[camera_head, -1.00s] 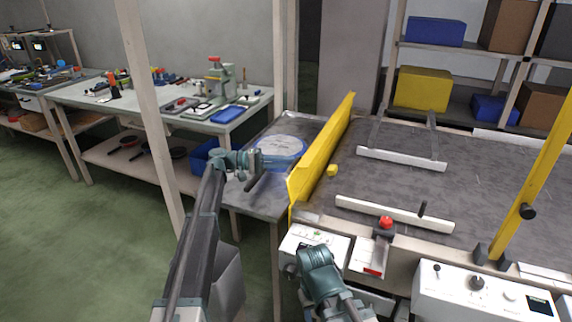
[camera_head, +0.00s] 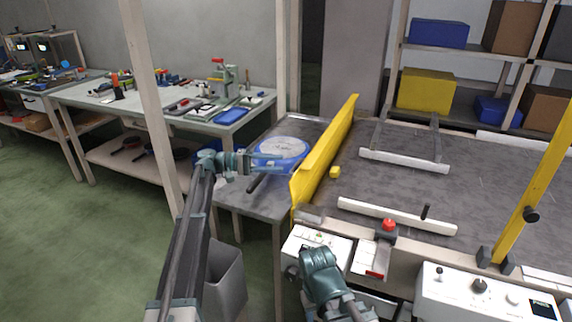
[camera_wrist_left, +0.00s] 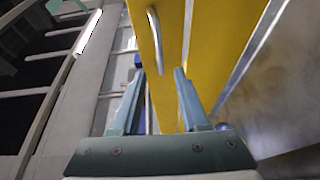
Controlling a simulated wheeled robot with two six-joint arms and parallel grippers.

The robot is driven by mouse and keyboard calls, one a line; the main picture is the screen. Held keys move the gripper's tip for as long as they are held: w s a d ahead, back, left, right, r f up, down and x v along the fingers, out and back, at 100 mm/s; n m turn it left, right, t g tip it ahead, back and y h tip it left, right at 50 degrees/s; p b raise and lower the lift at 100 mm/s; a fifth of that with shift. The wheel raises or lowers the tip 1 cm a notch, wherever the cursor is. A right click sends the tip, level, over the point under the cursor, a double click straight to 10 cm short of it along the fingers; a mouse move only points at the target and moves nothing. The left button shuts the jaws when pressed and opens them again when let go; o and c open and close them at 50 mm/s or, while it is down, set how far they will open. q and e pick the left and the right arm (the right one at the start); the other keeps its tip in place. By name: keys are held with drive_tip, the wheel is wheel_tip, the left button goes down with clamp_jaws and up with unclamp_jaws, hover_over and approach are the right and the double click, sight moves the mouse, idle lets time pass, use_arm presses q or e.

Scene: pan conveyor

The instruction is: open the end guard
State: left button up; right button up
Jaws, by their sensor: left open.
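The end guard (camera_head: 325,150) is a long yellow panel standing upright across the left end of the conveyor. In the left wrist view the yellow panel (camera_wrist_left: 205,50) fills the upper middle, with a pale curved bar handle (camera_wrist_left: 154,38) on it. My left gripper (camera_head: 277,166) is left of the guard, over the grey end table. In the left wrist view its two fingers (camera_wrist_left: 159,72) are apart; the handle's lower end appears between their tips. I cannot tell whether they touch it. Part of my right arm shows at the bottom, but its gripper does not.
A round blue-rimmed thing (camera_head: 283,148) lies on the end table (camera_head: 308,127) behind my left gripper. A wooden post (camera_head: 150,90) stands left.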

use_arm(q)
drive_tip(key=a, duration=0.7)
drive_tip(key=shift+s+a, duration=0.15)
drive_tip(key=shift+s, duration=0.05)
use_arm(e)
drive_tip(key=shift+r, duration=0.1)
use_arm(q)
drive_tip(key=shift+r, duration=0.1)
